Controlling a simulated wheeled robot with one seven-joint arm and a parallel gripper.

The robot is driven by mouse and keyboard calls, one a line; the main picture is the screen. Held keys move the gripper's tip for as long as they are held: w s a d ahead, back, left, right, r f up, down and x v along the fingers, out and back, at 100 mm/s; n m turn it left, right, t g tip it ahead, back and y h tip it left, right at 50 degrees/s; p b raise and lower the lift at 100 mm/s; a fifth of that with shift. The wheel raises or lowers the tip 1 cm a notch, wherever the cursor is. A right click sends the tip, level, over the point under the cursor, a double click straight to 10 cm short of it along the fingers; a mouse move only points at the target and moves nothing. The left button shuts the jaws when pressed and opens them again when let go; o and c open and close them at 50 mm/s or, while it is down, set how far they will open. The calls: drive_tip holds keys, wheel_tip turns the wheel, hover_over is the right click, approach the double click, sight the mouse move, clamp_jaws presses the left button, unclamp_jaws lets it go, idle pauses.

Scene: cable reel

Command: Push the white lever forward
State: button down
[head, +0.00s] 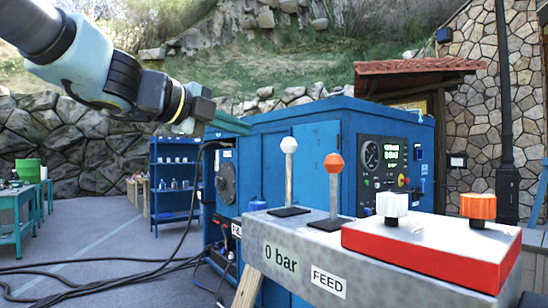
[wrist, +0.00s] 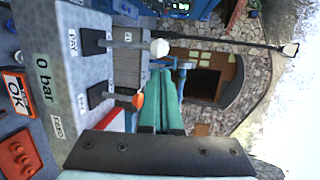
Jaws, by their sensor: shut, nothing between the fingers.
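The white lever (head: 289,146) stands about upright on the left of the grey console (head: 300,240), its round white knob on a metal shaft. In the wrist view its knob (wrist: 159,47) shows near the fingertips, with the console turned sideways. The orange lever (head: 334,163) stands just to its right, and its knob also shows in the wrist view (wrist: 138,100). My gripper (head: 245,125) has teal fingers, shut and empty, up and to the left of the white knob in the head view. In the wrist view the fingers (wrist: 161,78) appear apart from both levers.
A red box (head: 430,250) with a white knob (head: 392,205) and an orange knob (head: 478,206) sits on the console's right. A blue machine (head: 290,135) with a gauge panel stands behind. Black cables (head: 100,268) lie on the floor at left. Air around my gripper looks clear.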

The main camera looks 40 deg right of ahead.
sight(288, 138)
drive_tip(key=b+x, duration=0.2)
drive_tip(key=x, duration=0.9)
drive_tip(key=shift+b, duration=0.4)
drive_tip(key=p, duration=0.2)
drive_tip(key=shift+d+r+p, duration=0.2)
drive_tip(key=shift+r+p, duration=0.1)
drive_tip(key=shift+r, duration=0.1)
drive_tip(key=d+p, duration=0.1)
drive_tip(key=p, duration=0.2)
drive_tip(key=d+y+p, duration=0.1)
drive_tip(key=p, duration=0.2)
drive_tip(key=shift+s+d+r+y, duration=0.1)
drive_tip(key=shift+r+y, duration=0.15)
drive_tip(key=shift+y, duration=0.05)
drive_tip(key=d, duration=0.1)
drive_tip(key=d+p, duration=0.1)
drive_tip(key=d, duration=0.2)
drive_tip(key=shift+s+f, duration=0.1)
drive_tip(key=shift+f, duration=0.25)
drive_tip(key=shift+r+p, duration=0.1)
drive_tip(key=shift+p, duration=0.2)
